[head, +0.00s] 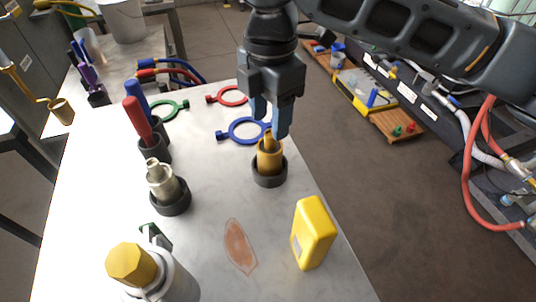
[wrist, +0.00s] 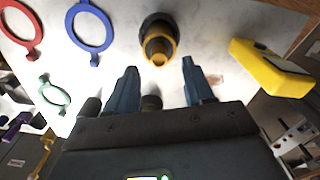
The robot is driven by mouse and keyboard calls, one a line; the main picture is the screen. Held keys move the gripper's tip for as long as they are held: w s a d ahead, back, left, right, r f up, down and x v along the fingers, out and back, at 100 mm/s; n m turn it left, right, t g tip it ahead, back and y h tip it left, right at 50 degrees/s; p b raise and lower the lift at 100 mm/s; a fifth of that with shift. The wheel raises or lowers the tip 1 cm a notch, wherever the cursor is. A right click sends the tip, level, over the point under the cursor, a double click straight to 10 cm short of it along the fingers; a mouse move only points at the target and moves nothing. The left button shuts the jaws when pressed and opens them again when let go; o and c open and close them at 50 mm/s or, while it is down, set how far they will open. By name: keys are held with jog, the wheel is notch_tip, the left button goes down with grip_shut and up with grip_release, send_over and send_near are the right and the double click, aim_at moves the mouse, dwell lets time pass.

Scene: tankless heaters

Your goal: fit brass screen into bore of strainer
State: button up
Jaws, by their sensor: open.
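A gold-brown cylinder with a narrower top, which looks like the brass screen (head: 269,158), stands upright in a black round holder (head: 270,180). It also shows in the wrist view (wrist: 159,47), just beyond the fingertips. My gripper (head: 269,127) is open above it, blue fingers pointing down, with its narrow top near the fingertips; I cannot tell if they touch. A silvery fitting, which may be the strainer (head: 162,182), stands in another black holder (head: 172,203) to the left. Its bore is not clear. In the wrist view my gripper (wrist: 159,65) is empty.
A yellow box (head: 313,232) stands near the right table edge. Blue (head: 246,130), red and green (head: 170,110) rings lie behind. Red- and blue-handled tools (head: 138,118) stand at left. A yellow-capped bottle (head: 132,265) stands in front.

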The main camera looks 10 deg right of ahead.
aim_at(270, 151)
jog(key=shift+w+d+f, duration=0.1)
jog(key=shift+f, duration=1.85)
jog(key=shift+c, duration=0.4)
grip_shut()
